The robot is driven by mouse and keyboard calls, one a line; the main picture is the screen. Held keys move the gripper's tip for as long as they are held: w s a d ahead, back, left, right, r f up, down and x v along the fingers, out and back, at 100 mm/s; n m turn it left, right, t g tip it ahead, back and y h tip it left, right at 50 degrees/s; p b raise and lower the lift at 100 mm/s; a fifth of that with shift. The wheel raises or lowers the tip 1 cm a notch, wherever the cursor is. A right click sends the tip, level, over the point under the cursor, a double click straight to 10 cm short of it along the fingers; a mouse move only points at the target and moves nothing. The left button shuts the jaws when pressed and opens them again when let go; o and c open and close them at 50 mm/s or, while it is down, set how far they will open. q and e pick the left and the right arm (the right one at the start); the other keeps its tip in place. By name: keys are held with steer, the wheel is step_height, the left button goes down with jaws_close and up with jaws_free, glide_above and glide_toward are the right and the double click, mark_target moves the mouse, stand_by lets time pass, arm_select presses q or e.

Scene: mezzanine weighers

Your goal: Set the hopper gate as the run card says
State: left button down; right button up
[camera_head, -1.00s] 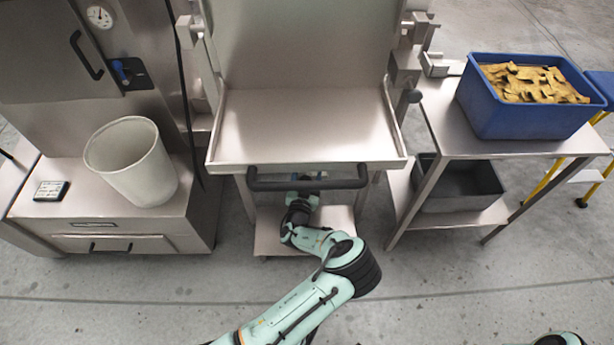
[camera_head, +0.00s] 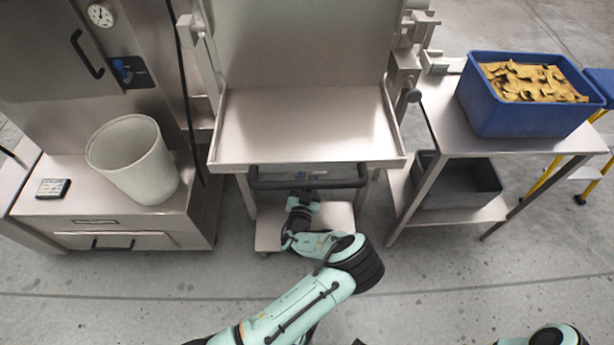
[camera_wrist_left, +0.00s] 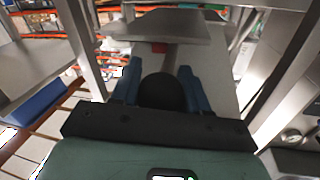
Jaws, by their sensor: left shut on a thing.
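The steel hopper (camera_head: 310,120), an open sloped tray with a black bar handle (camera_head: 308,178) on its front edge, stands in the middle of the head view. My left arm reaches in below that edge. My left gripper's wrist shows under the handle, but its fingertips are hidden there. In the left wrist view my left gripper (camera_wrist_left: 160,80) has its blue fingers on both sides of a round black knob (camera_wrist_left: 162,93) and is shut on it. A steel piece with a red mark (camera_wrist_left: 159,47) is beyond the knob. I cannot read a run card.
A white bin (camera_head: 133,160) and a small dark panel (camera_head: 53,188) stand on the left bench. At right, a blue crate (camera_head: 525,118) of brown pieces is on a steel table (camera_head: 445,138), with a grey tub (camera_head: 455,182) below. The floor in front is clear.

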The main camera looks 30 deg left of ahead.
arm_select(q)
steer(key=shift+d, duration=0.1)
steer(key=c, duration=0.6)
jaws_free()
steer(key=shift+s+r, duration=0.1)
arm_select(e)
steer(key=shift+s+d, duration=0.1)
arm_select(q)
steer(key=p+v, duration=0.1)
steer(key=v, duration=1.2)
steer(key=shift+s+d, duration=0.1)
steer(key=shift+s, duration=0.15)
arm_select(e)
steer(key=shift+s+r, duration=0.45)
steer(key=shift+r, duration=0.1)
arm_select(q)
steer(key=shift+r, duration=0.15)
arm_select(e)
steer(key=shift+r, duration=0.1)
